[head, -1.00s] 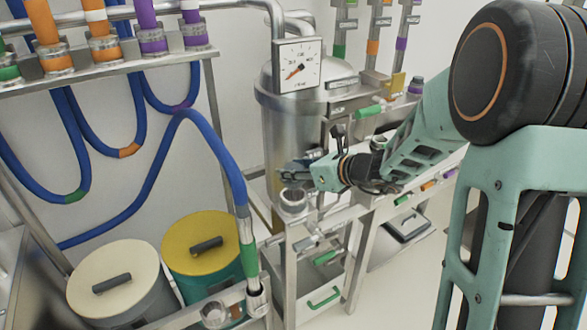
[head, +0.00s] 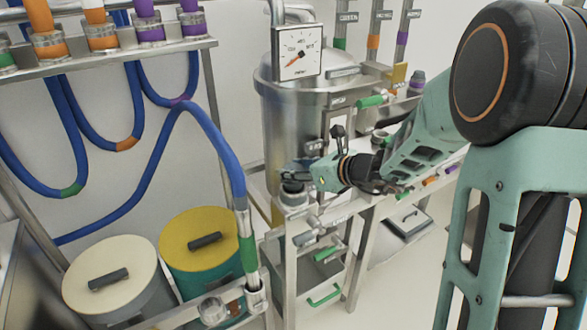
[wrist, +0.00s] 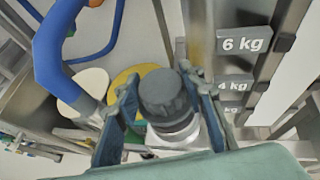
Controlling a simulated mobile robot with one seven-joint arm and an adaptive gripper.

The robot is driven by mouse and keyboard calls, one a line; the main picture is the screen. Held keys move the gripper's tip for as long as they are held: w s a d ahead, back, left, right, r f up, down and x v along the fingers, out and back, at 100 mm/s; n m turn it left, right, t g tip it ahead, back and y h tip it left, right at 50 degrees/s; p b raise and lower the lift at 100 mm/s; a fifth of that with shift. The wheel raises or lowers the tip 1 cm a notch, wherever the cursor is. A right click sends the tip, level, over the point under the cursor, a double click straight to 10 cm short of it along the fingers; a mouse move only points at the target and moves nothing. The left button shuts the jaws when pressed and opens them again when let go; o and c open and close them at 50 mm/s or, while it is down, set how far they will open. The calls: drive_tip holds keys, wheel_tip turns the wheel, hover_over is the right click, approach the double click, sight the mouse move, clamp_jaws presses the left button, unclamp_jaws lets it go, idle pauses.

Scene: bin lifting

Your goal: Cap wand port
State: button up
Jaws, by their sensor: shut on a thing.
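A dark grey cap (wrist: 165,92) sits between the two fingers of my gripper (wrist: 163,98) in the wrist view. It is on or just above a silver port fitting (wrist: 176,132); whether it is fully seated I cannot tell. In the head view the dark cap (head: 293,188) shows at the top of the port (head: 293,200), on the corner of the metal stand. My gripper (head: 297,174) reaches it from the right and is shut on it; its fingertips partly hide the cap. The blue hose wand with a green band (head: 247,250) stands in a holder at the front left.
A steel tank (head: 285,125) with a dial gauge (head: 298,51) stands behind my gripper. Two lidded bins, cream (head: 110,275) and yellow (head: 203,240), stand at the lower left. Weight plates marked in kg (wrist: 243,42) hang at the right in the wrist view.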

drive_tip(key=shift+f+b, duration=1.35)
idle(1.2)
drive_tip(key=o, duration=1.5)
drive_tip(key=shift+c, duration=0.2)
drive_tip(key=v, duration=1.2)
